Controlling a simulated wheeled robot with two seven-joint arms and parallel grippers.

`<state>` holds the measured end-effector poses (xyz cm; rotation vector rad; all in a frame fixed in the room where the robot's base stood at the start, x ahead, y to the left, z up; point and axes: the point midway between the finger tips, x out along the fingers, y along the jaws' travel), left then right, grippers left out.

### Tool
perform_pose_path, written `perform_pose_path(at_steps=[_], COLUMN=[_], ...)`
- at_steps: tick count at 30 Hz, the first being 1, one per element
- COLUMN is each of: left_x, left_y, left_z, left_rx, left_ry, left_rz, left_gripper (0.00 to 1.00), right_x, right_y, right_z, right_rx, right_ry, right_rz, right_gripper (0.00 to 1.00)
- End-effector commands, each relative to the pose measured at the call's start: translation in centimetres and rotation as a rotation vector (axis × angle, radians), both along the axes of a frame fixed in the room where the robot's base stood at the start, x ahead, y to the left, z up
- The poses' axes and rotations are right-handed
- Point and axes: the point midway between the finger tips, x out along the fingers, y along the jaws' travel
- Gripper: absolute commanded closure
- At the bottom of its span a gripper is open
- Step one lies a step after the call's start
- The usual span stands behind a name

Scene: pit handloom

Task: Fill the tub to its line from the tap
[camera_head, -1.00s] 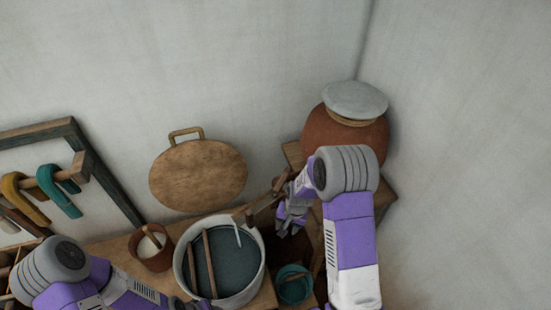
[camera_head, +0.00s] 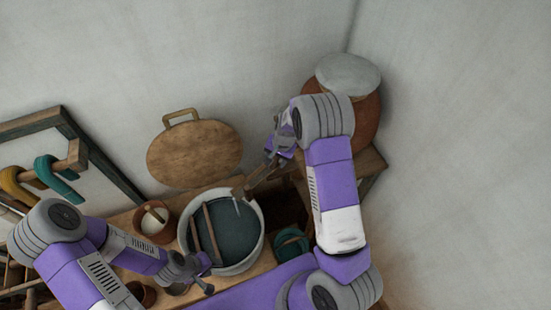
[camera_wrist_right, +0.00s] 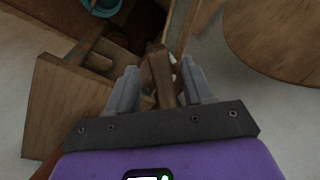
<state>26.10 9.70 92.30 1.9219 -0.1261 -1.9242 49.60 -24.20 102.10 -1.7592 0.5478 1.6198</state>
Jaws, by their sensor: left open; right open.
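The tub (camera_head: 256,252) is a round pale vessel holding dark blue-green liquid, with two wooden sticks across its left side. A wooden tap (camera_head: 259,176) reaches over its far right rim. A thin pale streak, perhaps water, hangs below the spout into the tub. I cannot make out a fill line. My right gripper (camera_head: 272,152) is by the tap's upper end. In the right wrist view it is open, with an upright wooden piece (camera_wrist_right: 160,75) between its fingers; contact is unclear. My left gripper (camera_head: 209,275) is open and empty at the tub's front left rim.
A teal pail (camera_head: 291,243) stands right of the tub, and a brown pot (camera_head: 157,222) stands left. A clay jar (camera_head: 367,120) with a pale lid is behind my right arm. A round wooden lid (camera_head: 194,153) leans on the wall. Hanks (camera_head: 55,180) hang at left.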

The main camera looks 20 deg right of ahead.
Motion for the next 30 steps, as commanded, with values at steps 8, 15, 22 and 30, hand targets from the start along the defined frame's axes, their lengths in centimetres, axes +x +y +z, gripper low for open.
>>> perform_pose_path(at_steps=[8,15,22,30], left_x=[0.04,0.04,0.04,0.04], left_y=[0.00,0.00,0.01,0.00], left_z=[0.04,0.04,0.05,-0.03], left_rx=[0.000,0.000,0.000,0.000], left_ry=[-0.001,-0.001,-0.001,-0.001], left_rz=[0.000,0.000,0.000,0.000], left_gripper=[0.57,0.57,0.57,0.57], right_x=[0.08,0.06,0.07,0.07], right_y=[0.08,0.08,0.08,0.07], right_z=[-0.53,-0.50,-0.49,-0.50], right_rx=[0.001,0.001,0.001,0.001], right_ry=[-0.001,-0.001,-0.001,-0.001], right_rz=[-0.001,0.000,0.000,0.006], right_gripper=[0.49,0.75,1.00,1.00])
